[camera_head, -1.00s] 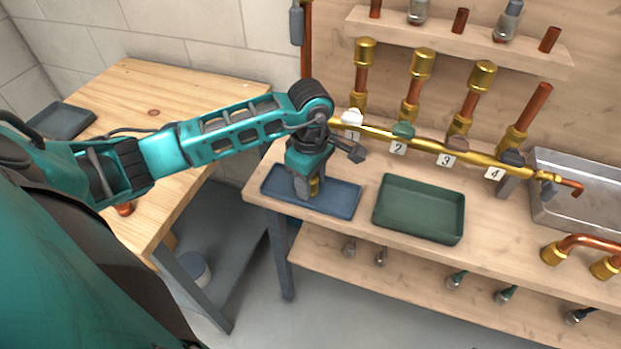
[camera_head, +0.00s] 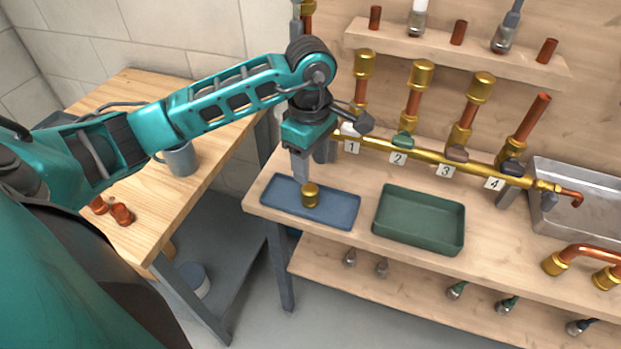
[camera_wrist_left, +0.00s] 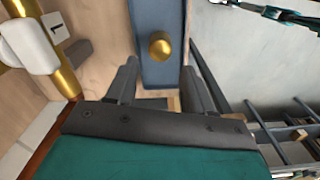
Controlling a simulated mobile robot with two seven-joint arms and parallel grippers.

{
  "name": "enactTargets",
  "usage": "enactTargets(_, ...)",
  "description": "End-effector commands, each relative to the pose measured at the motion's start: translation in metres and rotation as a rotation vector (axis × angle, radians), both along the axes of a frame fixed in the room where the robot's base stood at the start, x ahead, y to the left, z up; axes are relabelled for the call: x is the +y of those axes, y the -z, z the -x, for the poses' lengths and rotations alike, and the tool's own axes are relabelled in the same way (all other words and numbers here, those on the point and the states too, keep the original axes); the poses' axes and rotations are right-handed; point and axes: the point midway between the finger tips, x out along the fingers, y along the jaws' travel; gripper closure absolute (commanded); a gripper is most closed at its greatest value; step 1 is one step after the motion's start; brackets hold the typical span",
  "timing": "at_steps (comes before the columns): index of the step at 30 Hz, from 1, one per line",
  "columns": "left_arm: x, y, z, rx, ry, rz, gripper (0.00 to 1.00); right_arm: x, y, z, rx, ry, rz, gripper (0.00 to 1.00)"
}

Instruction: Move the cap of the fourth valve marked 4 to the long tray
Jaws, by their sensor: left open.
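The brass cap (camera_head: 310,195) stands in the long blue tray (camera_head: 340,216), and it also shows in the left wrist view (camera_wrist_left: 159,45). The pipe of the fourth valve (camera_head: 530,120), above label 4 (camera_head: 494,184), has a bare copper top. The other three pipes have brass caps. My left gripper (camera_head: 313,170) is open just above the cap and tray, with its fingers pointing down. In the left wrist view, the cap is ahead of the spread fingers (camera_wrist_left: 160,70) and apart from them. My right gripper is not in view.
A green tray (camera_head: 420,248) sits right of the blue tray. The brass manifold (camera_head: 430,155) with labelled valves runs behind both, close to my left gripper. A metal basin (camera_head: 545,225) is at the right. A wooden table (camera_head: 190,195) with a mug (camera_head: 180,158) stands at the left.

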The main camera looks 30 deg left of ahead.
Motion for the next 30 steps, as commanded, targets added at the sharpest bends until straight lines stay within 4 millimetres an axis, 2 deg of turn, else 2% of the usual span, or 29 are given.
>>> enactTargets(3,0.0,-0.02,0.0,-0.002,0.001,0.0,0.48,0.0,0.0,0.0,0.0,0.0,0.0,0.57)
enactTargets(8,0.0,-0.032,0.0,0.0,0.0,0.0,0.48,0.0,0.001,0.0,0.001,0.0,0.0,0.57)
enactTargets(25,-0.001,-0.033,0.0,0.001,0.001,0.002,0.48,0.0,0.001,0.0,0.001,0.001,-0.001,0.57)
enactTargets(28,-0.013,-0.03,0.002,-0.004,0.007,0.052,0.48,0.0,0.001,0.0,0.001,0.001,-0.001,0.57)
enactTargets(30,-0.035,-0.025,0.004,-0.011,0.014,0.145,0.48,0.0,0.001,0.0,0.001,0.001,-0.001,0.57)
